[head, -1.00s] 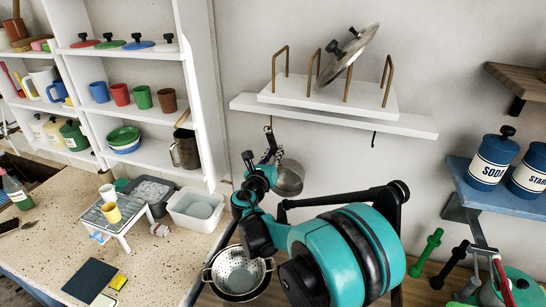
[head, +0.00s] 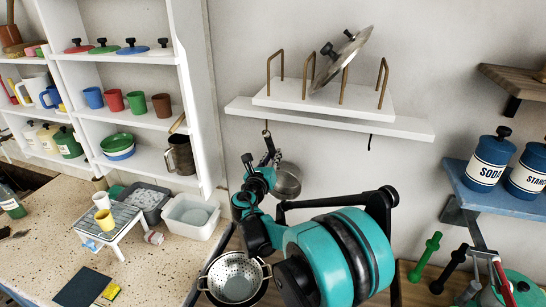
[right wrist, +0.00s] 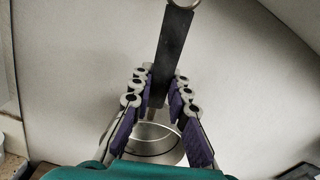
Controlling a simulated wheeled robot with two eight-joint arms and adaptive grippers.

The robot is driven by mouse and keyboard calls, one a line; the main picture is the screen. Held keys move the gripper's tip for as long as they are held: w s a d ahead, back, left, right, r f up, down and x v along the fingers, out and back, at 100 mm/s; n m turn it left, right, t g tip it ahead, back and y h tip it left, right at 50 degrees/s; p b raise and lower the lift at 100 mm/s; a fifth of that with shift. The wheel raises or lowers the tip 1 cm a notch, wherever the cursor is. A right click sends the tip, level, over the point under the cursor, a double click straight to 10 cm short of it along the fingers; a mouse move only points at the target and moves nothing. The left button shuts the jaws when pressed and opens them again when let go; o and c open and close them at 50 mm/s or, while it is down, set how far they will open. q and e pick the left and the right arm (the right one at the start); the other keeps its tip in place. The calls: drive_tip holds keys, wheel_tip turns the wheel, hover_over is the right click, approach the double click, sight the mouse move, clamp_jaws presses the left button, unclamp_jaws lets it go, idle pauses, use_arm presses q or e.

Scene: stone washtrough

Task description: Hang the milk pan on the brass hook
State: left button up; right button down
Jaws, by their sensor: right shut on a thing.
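The milk pan (head: 287,181) is a small grey metal pan with a long dark handle. It hangs handle-up against the wall below the white shelf, at the centre of the head view. My right gripper (head: 266,162) is shut on the handle. In the right wrist view, the gripper (right wrist: 161,85) has its purple pads on either side of the dark handle (right wrist: 172,55), with the pan bowl (right wrist: 155,140) below. The handle's end is close under the shelf; I cannot tell whether it is on a hook. My left gripper is out of view.
The white wall shelf (head: 410,128) carries a rack with a tilted lid. A small dark hook (head: 370,141) hangs under its right part. A colander (head: 235,278) stands below the pan. A white shelf unit (head: 205,120) is left; a blue shelf (head: 505,203) with canisters is right.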

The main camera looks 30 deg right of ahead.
drive_tip(key=c, duration=1.4)
unclamp_jaws()
drive_tip(key=o, duration=0.6)
drive_tip(key=shift+s+a, duration=0.1)
drive_tip(key=shift+v, duration=3.4)
